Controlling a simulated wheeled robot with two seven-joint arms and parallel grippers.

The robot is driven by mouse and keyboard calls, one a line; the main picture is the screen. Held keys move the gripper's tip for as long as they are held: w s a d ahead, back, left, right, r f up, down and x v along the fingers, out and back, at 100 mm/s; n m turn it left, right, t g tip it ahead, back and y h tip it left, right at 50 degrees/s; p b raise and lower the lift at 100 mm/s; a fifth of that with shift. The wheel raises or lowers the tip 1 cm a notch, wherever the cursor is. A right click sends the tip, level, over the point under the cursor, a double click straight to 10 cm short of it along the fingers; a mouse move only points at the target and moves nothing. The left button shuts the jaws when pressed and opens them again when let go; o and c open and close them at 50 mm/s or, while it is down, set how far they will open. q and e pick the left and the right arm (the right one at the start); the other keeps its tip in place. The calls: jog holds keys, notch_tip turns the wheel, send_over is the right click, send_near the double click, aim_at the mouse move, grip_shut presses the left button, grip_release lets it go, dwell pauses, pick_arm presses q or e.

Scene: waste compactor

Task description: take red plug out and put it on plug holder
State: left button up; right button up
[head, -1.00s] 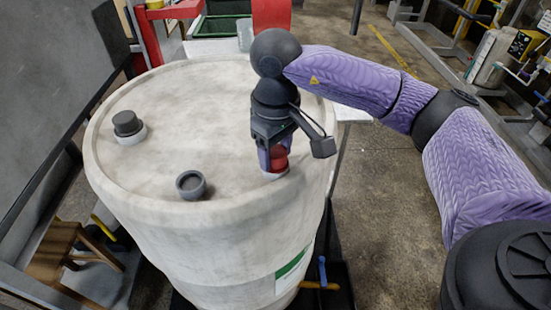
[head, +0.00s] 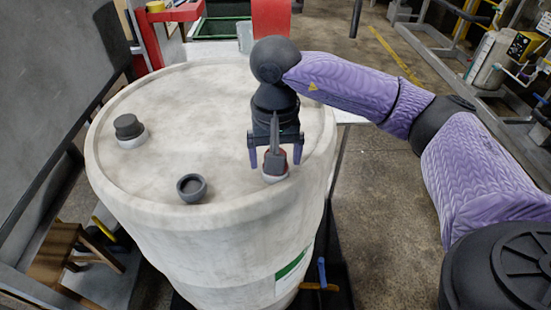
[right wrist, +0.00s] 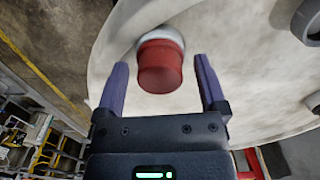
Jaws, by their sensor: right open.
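The red plug (right wrist: 160,66) sits in a white collar near the rim of the big whitish barrel (head: 190,95). In the head view the red plug (head: 284,154) is mostly hidden behind my right gripper (head: 275,160). My right gripper is open, with its purple fingers on either side of the plug. In the right wrist view the gripper (right wrist: 160,85) shows a gap between each finger and the plug. A grey round cup (head: 191,188) on the barrel top may be the plug holder. My left gripper is not in view.
A dark grey plug (head: 128,126) stands in a white collar at the left of the barrel top. A brown wooden stool (head: 60,250) is at lower left. A clear cup (head: 245,36) stands behind the barrel. The middle of the barrel top is clear.

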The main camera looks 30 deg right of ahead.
jog(key=m, duration=0.2)
jog(key=shift+m, duration=0.4)
jog(key=m+p, duration=0.1)
jog(key=m, duration=0.3)
jog(key=shift+r, duration=0.1)
jog(key=m+p, duration=0.1)
jog(key=m, duration=0.3)
jog(key=shift+m, duration=1)
jog(key=c, duration=1.2)
jog(key=o, duration=0.7)
jog(key=shift+c, duration=0.2)
grip_shut()
jog(key=n, duration=0.1)
jog(key=n+b, duration=0.1)
jog(key=n, duration=0.1)
jog(key=shift+f+b, duration=0.25)
jog(key=shift+b, duration=0.05)
jog(key=shift+r+n, duration=0.15)
jog(key=shift+n, duration=0.85)
jog(key=n+b, duration=0.1)
jog(key=n, duration=0.1)
jog(key=shift+n+b, duration=0.35)
jog(key=shift+n, duration=0.75)
jog(key=shift+n+b, duration=0.3)
jog(key=shift+n, duration=0.1)
